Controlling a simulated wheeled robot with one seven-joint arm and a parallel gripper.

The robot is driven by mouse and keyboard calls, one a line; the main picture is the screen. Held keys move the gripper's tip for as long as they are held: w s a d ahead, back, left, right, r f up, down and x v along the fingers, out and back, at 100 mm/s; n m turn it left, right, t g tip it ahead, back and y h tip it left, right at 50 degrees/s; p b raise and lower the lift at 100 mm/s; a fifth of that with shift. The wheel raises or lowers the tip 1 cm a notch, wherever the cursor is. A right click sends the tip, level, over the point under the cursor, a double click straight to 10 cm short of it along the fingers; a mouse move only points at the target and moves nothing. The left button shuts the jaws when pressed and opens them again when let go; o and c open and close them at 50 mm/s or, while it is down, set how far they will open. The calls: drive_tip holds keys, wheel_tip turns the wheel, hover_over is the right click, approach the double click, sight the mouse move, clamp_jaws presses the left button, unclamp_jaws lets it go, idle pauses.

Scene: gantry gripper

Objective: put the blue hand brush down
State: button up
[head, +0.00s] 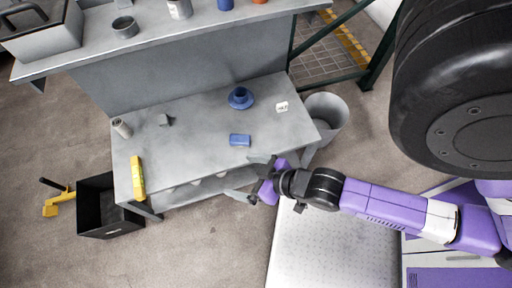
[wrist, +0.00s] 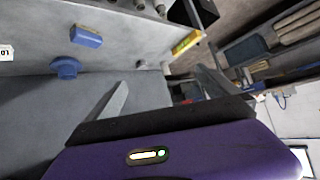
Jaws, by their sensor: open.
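A small blue block-shaped thing (head: 240,140), which may be the blue hand brush, lies flat on the grey workbench (head: 190,148). No bristles can be made out on it. It also shows in the wrist view (wrist: 86,37), at the upper left. My gripper (head: 250,179) is open and empty, just off the bench's front right edge, apart from the blue thing. In the wrist view my two fingers (wrist: 161,78) are spread wide with nothing between them.
On the bench are a blue round flanged part (head: 240,98), a white labelled block (head: 282,106), a yellow level (head: 137,177), a grey can (head: 122,128) and a small grey block (head: 164,120). A grey bin (head: 327,116) stands right. A large tyre (head: 455,80) hangs at upper right.

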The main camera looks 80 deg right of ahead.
drive_tip(key=s+a+r+n+t+y, duration=0.1)
drive_tip(key=s+a+r+n+t, duration=0.1)
drive_tip(key=r, duration=0.6)
drive_tip(key=s+a+r+n+t+y, duration=0.1)
drive_tip(key=a+r, duration=0.3)
drive_tip(key=r, duration=0.5)
drive_tip(key=shift+s+a+n+t, duration=0.3)
drive_tip(key=shift+s+n+t, duration=0.2)
drive_tip(key=shift+s+t, duration=0.3)
drive_tip(key=shift+r, duration=0.1)
drive_tip(key=shift+r+p, duration=0.4)
drive_tip(key=shift+p, duration=0.05)
